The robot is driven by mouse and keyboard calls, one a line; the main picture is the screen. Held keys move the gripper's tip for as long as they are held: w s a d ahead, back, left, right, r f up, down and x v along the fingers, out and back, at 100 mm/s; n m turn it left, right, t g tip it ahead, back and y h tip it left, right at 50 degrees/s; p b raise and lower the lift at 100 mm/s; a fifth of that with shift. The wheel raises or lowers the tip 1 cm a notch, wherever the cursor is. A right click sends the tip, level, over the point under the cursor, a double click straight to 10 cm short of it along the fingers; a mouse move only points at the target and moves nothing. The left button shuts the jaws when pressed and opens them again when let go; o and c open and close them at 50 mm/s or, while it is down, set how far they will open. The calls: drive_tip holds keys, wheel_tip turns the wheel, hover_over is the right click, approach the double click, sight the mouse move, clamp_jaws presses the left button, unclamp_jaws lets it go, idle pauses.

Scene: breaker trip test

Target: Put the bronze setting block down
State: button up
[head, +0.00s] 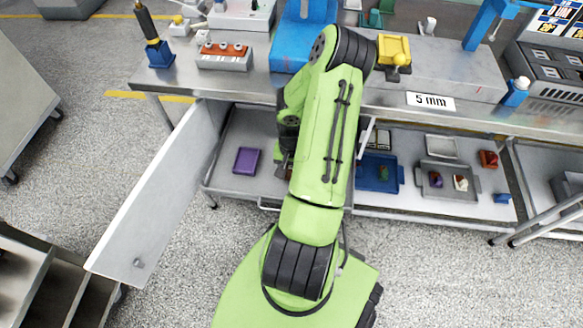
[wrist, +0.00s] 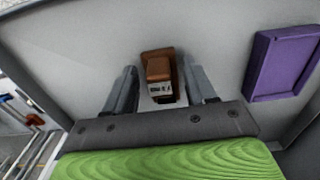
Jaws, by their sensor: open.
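The bronze setting block (wrist: 158,68) is a small brown stepped block with a pale printed label, too small to read surely. In the wrist view it sits on a light grey surface, between and slightly beyond the fingertips. My gripper (wrist: 163,76) is open, with one finger on each side of the block and a visible gap at both sides. In the head view my green arm reaches down to the lower shelf and hides the gripper and most of the area around the block.
A purple tray (wrist: 283,62) lies right of the block; it also shows in the head view (head: 246,160). The open cabinet door (head: 160,195) stands left. A blue tray (head: 377,173) and a grey tray (head: 447,182) lie right of my arm. The bench top (head: 400,95) overhangs the shelf.

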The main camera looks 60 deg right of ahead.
wheel_tip(320, 180, up, 8)
drive_tip(key=p, duration=0.3)
drive_tip(key=shift+s+f, duration=0.1)
idle(0.5)
